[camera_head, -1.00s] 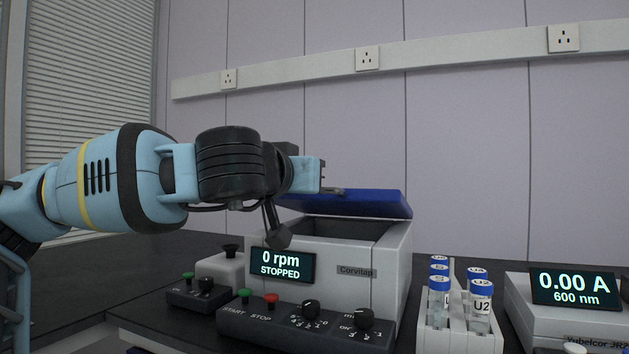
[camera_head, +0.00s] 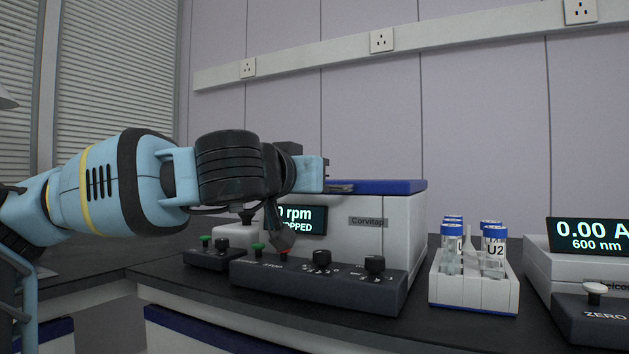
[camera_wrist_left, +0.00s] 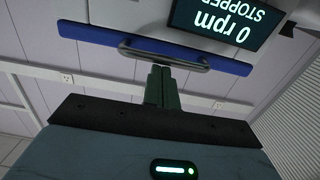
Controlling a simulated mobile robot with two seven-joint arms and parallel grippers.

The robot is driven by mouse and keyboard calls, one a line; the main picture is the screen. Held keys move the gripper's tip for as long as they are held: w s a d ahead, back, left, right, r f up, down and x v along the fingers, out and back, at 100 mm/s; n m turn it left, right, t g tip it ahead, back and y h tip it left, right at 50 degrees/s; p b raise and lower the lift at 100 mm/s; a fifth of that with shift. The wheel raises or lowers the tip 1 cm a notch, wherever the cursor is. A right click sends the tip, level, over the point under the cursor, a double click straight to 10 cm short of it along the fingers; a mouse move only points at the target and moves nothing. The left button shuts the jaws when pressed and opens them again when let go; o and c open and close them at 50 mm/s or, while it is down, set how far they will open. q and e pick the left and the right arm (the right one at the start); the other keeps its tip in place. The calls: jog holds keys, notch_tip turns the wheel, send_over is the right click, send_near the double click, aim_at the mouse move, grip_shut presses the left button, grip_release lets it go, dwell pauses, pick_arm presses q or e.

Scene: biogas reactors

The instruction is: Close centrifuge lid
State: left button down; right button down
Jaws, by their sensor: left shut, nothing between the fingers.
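The centrifuge (camera_head: 385,222) is a white box with a display, partly covered by my left arm, that reads "rpm" and "STOPPED". Its blue lid (camera_head: 400,187) lies about level on top of the body, and no opening shows under it. In the left wrist view the lid (camera_wrist_left: 85,34) carries a grey bar handle (camera_wrist_left: 190,60). My left gripper (camera_head: 327,178) is at the front edge of the lid. Its fingers (camera_wrist_left: 161,72) are shut and empty, with their tips at the handle; whether they touch it I cannot tell. My right gripper is out of view.
A control panel (camera_head: 330,283) with buttons and knobs stands in front of the centrifuge. To the right are a white rack (camera_head: 473,291) of blue-capped tubes and a photometer (camera_head: 537,262) reading "0.00 A". A wall with sockets (camera_head: 381,41) is behind.

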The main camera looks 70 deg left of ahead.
pick_arm(q)
jog(key=shift+w+d+f+g+h, duration=0.1)
jog(key=shift+f+g+h, duration=0.05)
jog(key=shift+f, duration=0.45)
jog(key=shift+w+f+g+h, duration=0.1)
jog(key=shift+f+g+h, duration=0.05)
jog(key=shift+f, duration=0.45)
notch_tip(320, 180, up, 6)
jog(key=s+p, duration=0.1)
jog(key=p, duration=0.2)
jog(key=s+d+f+b, duration=0.2)
jog(key=s+d+f, duration=0.2)
jog(key=s+d, duration=0.2)
jog(key=shift+s+f+b, duration=0.3)
jog(key=shift+f+b, duration=0.05)
